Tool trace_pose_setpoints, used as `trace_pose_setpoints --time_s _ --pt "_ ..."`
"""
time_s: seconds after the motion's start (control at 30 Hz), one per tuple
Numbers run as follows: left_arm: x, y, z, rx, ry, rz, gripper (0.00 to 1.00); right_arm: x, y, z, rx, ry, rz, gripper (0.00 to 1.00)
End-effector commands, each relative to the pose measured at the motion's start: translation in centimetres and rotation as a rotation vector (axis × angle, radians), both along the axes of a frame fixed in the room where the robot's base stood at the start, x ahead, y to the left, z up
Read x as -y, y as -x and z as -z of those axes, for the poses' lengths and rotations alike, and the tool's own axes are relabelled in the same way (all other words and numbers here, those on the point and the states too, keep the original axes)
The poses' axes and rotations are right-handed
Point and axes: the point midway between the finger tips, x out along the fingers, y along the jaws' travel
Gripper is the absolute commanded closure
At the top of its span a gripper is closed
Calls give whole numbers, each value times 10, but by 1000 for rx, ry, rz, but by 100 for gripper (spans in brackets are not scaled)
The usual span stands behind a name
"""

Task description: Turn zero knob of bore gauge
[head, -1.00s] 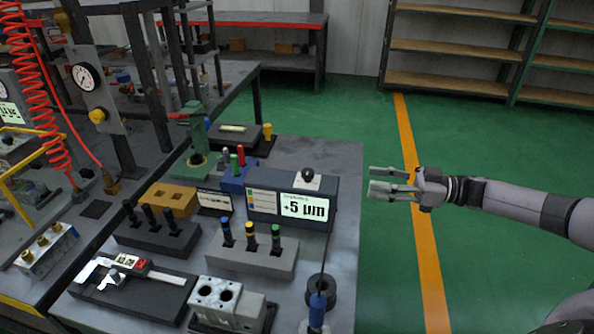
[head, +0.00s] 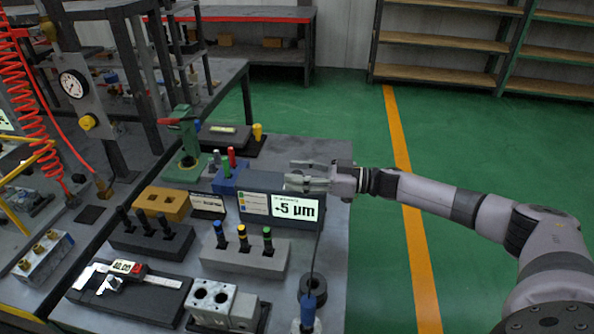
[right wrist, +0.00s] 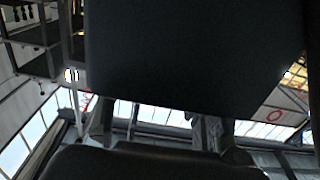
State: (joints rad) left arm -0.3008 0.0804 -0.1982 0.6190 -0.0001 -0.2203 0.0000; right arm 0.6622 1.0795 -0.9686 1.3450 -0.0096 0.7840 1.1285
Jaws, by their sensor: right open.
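The bore gauge's dark grey display box (head: 313,224) stands on the bench in the head view. Its white screen (head: 295,209) shows a 5 µm reading with a small sign in front. A cable runs from the box toward a blue-handled probe (head: 307,308) standing at the bench's front. My right gripper (head: 302,175) is open, with its fingers pointing left over the top of the box. It hides the zero knob on the top, so I cannot tell whether the fingers touch it. The right wrist view shows mainly large dark shapes, and no knob can be made out.
A grey block (head: 243,260) with several coloured-top plugs stands in front of the box. Red and green pins in a blue holder (head: 228,181) and a green stand (head: 187,150) are to its left. A caliper (head: 125,275) lies front left. The floor at right is clear.

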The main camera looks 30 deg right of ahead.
Motion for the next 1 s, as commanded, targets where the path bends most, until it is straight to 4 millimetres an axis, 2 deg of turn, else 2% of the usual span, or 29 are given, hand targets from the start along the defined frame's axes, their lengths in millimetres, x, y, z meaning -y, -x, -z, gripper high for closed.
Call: trace_pose_setpoints --time_s 0.33,1.0 --pt "0 -1 -1 2 0 0 60 -3 -3 0 -1 1 1 54" --pt "1 -2 -1 3 1 3 60 -3 -2 0 0 1 1 99"
